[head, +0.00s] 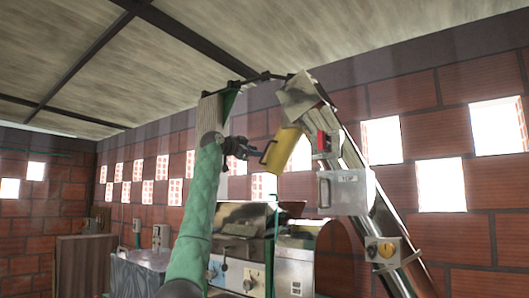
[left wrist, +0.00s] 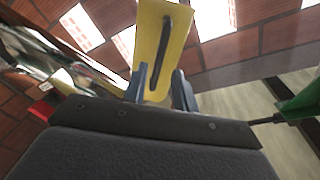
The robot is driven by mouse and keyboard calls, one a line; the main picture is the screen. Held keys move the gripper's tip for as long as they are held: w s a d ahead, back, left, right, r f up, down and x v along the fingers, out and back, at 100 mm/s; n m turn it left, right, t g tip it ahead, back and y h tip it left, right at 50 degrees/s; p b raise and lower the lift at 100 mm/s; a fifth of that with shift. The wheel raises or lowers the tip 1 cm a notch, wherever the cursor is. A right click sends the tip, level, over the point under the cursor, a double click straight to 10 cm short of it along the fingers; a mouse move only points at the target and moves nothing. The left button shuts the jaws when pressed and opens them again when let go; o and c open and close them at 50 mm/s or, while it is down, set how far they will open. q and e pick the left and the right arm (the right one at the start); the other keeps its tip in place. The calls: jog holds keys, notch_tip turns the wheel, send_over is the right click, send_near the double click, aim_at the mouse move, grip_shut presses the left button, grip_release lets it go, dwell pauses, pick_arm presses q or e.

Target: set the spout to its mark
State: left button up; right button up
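The yellow spout (head: 285,148) hangs tilted below the top end of the steel elevator tube in the head view. A dark bar handle (head: 267,152) is on its left side. The spout (left wrist: 178,35) and its handle (left wrist: 163,50) are close ahead in the left wrist view. My left gripper (head: 256,151) is at the handle's left. Its blue fingers (left wrist: 162,88) stand apart, with the handle's lower end in line with the gap between them. Contact with the handle cannot be made out. I cannot make out the mark clearly. My right gripper is not in view.
The slanting elevator tube (head: 372,192) carries a grey box (head: 346,191), a red part (head: 323,142) and a small dial box (head: 385,250). A steel machine (head: 243,226) with knobs stands below the spout. A brick wall with openings is behind.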

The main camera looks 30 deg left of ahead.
aim_at(265, 152)
pick_arm(q)
jog(key=shift+p+x, duration=1.7)
jog(key=shift+x, duration=1.25)
jog(key=shift+d, duration=0.15)
grip_shut()
